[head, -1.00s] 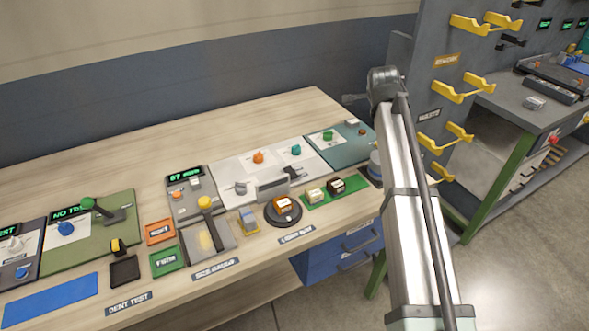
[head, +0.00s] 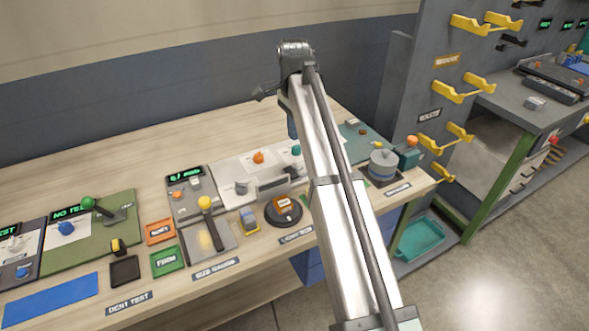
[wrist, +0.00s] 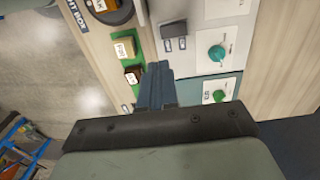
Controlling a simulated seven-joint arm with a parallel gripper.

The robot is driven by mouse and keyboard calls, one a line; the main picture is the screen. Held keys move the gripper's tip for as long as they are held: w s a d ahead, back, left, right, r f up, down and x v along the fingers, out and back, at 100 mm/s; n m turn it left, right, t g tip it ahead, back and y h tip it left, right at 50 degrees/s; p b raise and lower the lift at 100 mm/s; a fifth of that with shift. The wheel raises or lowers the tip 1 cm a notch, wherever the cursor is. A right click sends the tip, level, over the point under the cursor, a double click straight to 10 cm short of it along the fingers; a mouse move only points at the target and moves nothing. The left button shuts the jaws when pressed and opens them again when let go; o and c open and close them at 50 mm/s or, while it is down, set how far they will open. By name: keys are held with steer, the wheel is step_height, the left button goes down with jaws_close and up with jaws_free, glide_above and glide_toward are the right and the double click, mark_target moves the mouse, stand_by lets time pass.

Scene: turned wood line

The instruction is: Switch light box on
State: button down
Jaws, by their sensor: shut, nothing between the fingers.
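The light box station has a white panel (head: 233,172) with an orange knob (head: 258,157), a teal knob (head: 296,150) and a grey knob (head: 241,187). A dark switch with two grey pads (wrist: 174,37) sits on this panel in the wrist view, near the teal knob there (wrist: 217,52). I cannot tell whether the light box is lit. In the head view my arm hides the gripper's tips.
A black turntable (head: 283,217) with an orange-brown block stands in front of the panel. Two blocks sit on the green mat. A green knob (wrist: 219,96) is close by. A grey cylinder (head: 382,163) stands further right. Bare wood lies behind the panels.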

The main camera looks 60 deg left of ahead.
mark_target(295, 177)
step_height(295, 177, down, 14)
steer(key=shift+f, duration=0.1)
stand_by(0.8)
steer(key=shift+d+f+y, duration=0.25)
steer(key=shift+d+y, duration=0.1)
steer(key=shift+y, duration=0.05)
steer(key=shift+a+r, duration=0.1)
steer(key=shift+a, duration=0.1)
steer(key=shift+r, duration=0.2)
